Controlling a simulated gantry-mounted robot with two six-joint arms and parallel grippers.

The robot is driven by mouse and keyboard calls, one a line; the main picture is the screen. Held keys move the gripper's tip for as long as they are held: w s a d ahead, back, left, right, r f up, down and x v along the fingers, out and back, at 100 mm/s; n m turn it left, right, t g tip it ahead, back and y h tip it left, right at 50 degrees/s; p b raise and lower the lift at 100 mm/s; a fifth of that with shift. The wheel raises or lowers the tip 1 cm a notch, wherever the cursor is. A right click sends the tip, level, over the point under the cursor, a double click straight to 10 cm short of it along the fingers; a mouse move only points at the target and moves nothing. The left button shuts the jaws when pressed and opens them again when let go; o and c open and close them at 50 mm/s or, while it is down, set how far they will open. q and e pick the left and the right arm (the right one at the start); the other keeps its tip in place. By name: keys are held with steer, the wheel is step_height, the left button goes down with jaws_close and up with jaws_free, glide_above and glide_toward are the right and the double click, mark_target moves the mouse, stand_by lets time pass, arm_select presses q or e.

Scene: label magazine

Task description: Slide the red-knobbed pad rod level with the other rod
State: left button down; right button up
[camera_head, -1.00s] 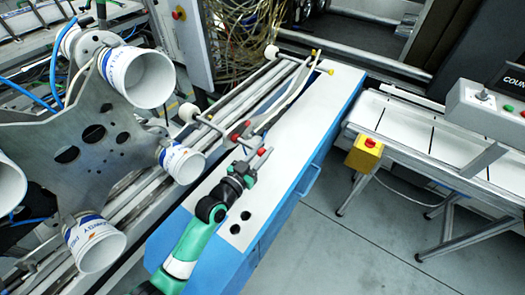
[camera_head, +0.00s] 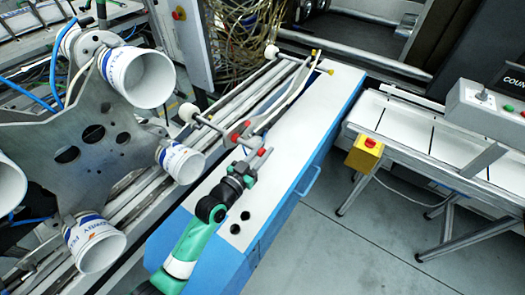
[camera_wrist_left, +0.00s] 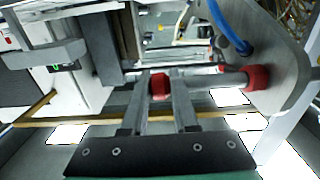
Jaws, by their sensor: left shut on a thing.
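My left gripper (camera_head: 250,156) reaches in from the lower left over the white-topped blue cabinet. In the left wrist view its two grey fingers (camera_wrist_left: 160,108) are shut on a red knob (camera_wrist_left: 160,87). A second red part (camera_wrist_left: 257,78) sits on a grey rod to the right of the fingers. The head view shows two red parts at the gripper's end, a left one (camera_head: 238,131) and a right one (camera_head: 262,152). The white pads are a far one (camera_head: 272,52) and a nearer one (camera_head: 188,112), on thin rods. The fingers hide part of the held knob. My right gripper is not in view.
A grey plate (camera_head: 105,150) carrying several white cups stands close on the left. The blue cabinet (camera_head: 275,228) has a white top, clear toward the right. A yellow box with a red button (camera_head: 364,152) and a conveyor are farther right.

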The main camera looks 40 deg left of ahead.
arm_select(q)
steer(key=shift+a, duration=0.2)
steer(key=c, duration=0.7)
jaws_free()
steer(key=s, duration=0.3)
steer(key=s+d, duration=0.1)
steer(key=s, duration=0.3)
steer(key=s+d, duration=0.1)
steer(key=s, duration=0.3)
steer(key=shift+s+p, duration=0.25)
steer(key=shift+p, duration=0.1)
